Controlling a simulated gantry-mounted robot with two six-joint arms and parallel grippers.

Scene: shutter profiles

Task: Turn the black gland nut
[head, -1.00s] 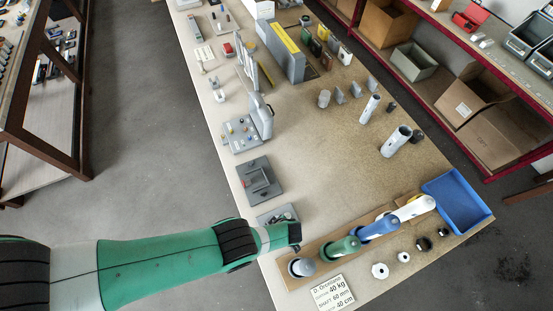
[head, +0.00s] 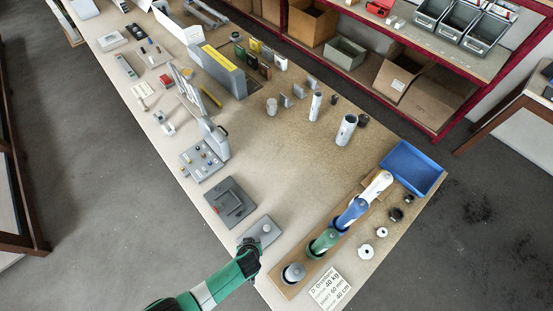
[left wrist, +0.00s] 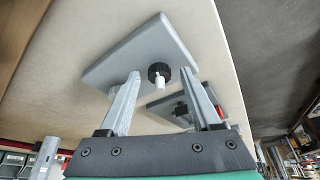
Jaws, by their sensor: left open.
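The black gland nut (left wrist: 155,70) is a ribbed ring around a short white stem (left wrist: 160,84) on a grey plate (left wrist: 135,48) in the left wrist view. My left gripper (left wrist: 160,76) is open, with its two fingers apart on either side of the nut in that view. I cannot tell how far the fingertips are from the nut, and no contact shows. In the head view the plate (head: 259,227) lies at the table's near left edge, with my left gripper (head: 247,249) at its near side. The nut is hard to make out there. My right gripper is not in view.
A dark grey plate with a red part (head: 231,203) lies just behind. The middle of the table is clear.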

